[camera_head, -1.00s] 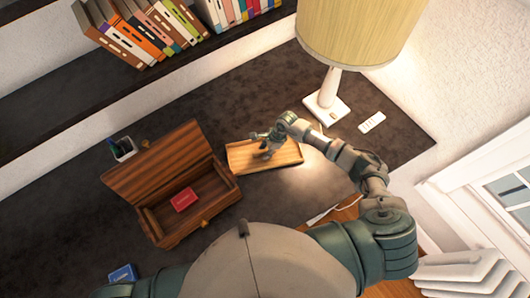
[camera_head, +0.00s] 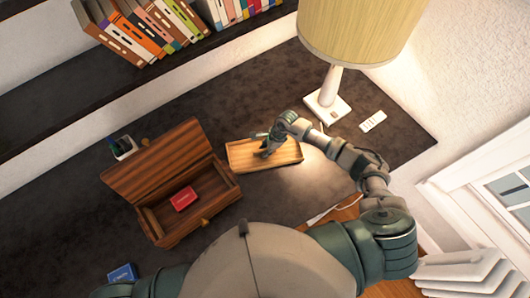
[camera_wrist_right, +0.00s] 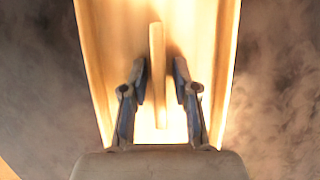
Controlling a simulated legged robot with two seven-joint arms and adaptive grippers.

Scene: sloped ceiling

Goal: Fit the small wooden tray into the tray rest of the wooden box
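The small wooden tray (camera_head: 288,153) lies on the dark desktop, right of the wooden box. The wooden box (camera_head: 203,211) stands with its lid raised; a red object (camera_head: 184,198) lies inside it. The tray rest is not clearly made out. My right gripper (camera_head: 266,150) is over the tray. In the right wrist view, its two fingers (camera_wrist_right: 160,78) are apart, one on each side of a thin upright wooden strip (camera_wrist_right: 157,60) in the tray (camera_wrist_right: 215,45). A gap shows on both sides of the strip. My left gripper is out of view.
A lamp (camera_head: 331,97) and a white remote (camera_head: 373,121) stand behind and right of the tray. Books (camera_head: 150,30) line a back shelf. Desktop between is bare.

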